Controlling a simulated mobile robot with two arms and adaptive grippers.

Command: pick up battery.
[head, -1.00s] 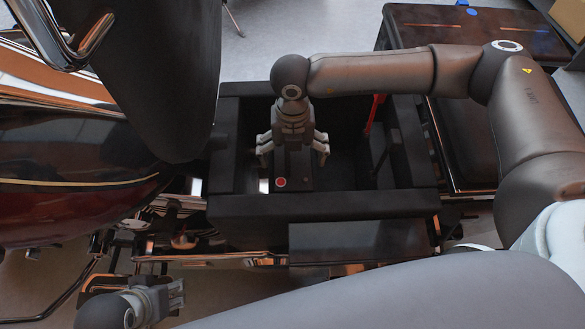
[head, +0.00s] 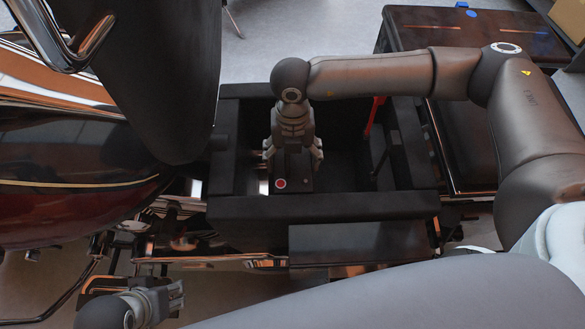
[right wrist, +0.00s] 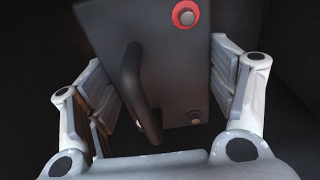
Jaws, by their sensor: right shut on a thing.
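The battery (head: 292,176) is a dark block inside a black open box in the head view. It has a red round terminal, and a black handle shows on its top in the right wrist view (right wrist: 170,70). My right gripper (head: 292,156) reaches down into the box, its two fingers on opposite sides of the battery. Part of the battery's top is hidden under the gripper in the head view. My left gripper (head: 177,298) is low at the left, away from the battery; its opening is unclear.
The black box (head: 320,206) has walls around the battery, with free room inside to its right. A red part (head: 373,115) stands near the box's right side. A dark red motorcycle tank (head: 70,190) is at the left. A dark case (head: 470,30) lies at the back right.

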